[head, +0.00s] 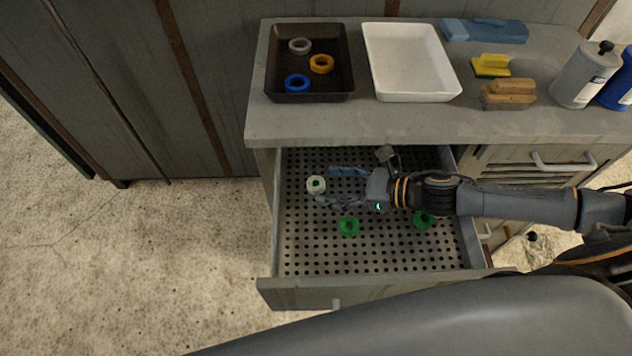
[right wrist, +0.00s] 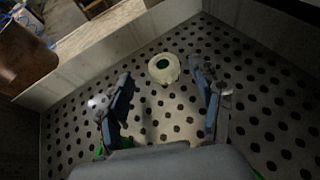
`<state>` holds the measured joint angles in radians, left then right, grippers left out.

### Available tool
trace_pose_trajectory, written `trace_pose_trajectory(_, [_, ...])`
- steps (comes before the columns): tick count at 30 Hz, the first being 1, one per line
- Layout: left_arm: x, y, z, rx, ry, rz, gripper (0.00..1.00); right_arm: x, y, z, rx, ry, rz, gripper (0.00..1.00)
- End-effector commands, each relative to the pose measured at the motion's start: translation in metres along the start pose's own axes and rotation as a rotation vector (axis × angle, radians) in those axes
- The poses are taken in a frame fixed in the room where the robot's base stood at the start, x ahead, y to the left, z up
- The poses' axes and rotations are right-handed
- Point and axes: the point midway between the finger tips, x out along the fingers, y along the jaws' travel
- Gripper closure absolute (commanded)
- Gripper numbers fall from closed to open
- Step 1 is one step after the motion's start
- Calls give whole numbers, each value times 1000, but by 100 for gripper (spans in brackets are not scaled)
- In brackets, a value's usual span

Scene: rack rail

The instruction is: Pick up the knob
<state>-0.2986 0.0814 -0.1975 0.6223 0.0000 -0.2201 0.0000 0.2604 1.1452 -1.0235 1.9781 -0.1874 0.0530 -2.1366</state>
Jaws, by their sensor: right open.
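A pale whitish-green round knob (head: 316,184) with a dark centre hole stands on the perforated floor of the open drawer, near its left wall. It also shows in the right wrist view (right wrist: 164,68), in line with the gap between the fingertips. Two green round pieces, one at the front middle (head: 348,226) and one further right (head: 424,219), stand in the same drawer. My right gripper (head: 325,187) is open and empty, low over the drawer, its fingers pointing left at the pale knob. Whether they touch it I cannot tell. My left gripper is out of view.
The drawer (head: 300,293) has raised walls around it. On the counter (head: 360,125) above stand a dark tray (head: 312,97) with grey, orange and blue rings, an empty white tray (head: 410,65), a sponge (head: 491,66), a brush (head: 512,93) and bottles (head: 585,75).

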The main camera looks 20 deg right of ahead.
Motion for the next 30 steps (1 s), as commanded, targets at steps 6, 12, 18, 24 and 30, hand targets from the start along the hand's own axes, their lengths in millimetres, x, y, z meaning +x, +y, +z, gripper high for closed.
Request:
trace_pose_trajectory(6, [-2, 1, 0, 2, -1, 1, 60, 28, -4, 2, -1, -3, 1, 34])
trace_pose_trajectory(12, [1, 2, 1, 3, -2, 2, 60, 46, -3, 0, 0, -2, 0, 34])
trace_pose_trajectory(18, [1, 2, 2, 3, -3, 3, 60, 46, -3, 0, 0, -1, 0, 34])
trace_pose_trajectory(24, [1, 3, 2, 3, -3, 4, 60, 46, -3, 0, 0, -1, 0, 69])
trace_pose_trajectory(30, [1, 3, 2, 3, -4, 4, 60, 46, -3, 0, 0, -1, 0, 95])
